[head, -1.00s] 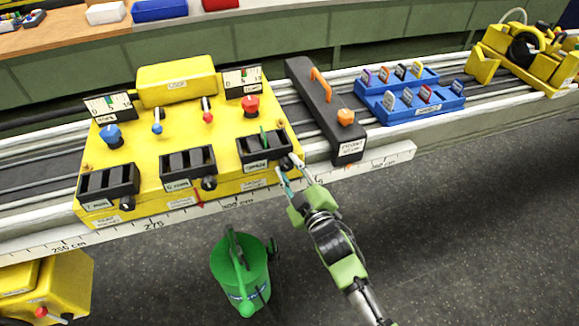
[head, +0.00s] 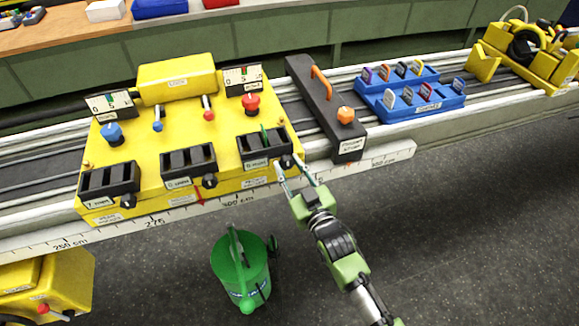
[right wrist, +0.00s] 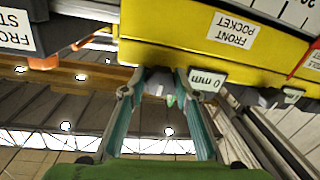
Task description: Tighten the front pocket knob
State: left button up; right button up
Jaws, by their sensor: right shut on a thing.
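The yellow box (head: 225,128) sits on the rail, with three black pockets along its near edge. The front pocket (head: 262,146) is the rightmost one and holds a thin green piece (head: 265,138). Its dark knob (head: 287,161) is on the near face at the right corner. My right gripper (head: 288,168) reaches up from below with its fingertips at this knob. My left gripper is not in view.
A black bar stop with an orange knob (head: 346,115) stands close right of the box. A blue rack (head: 408,97) with several tags is farther right. The floor to the right is clear.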

jog(key=shift+s+f, duration=0.1)
jog(key=o, duration=1.1)
jog(key=v, duration=1.2)
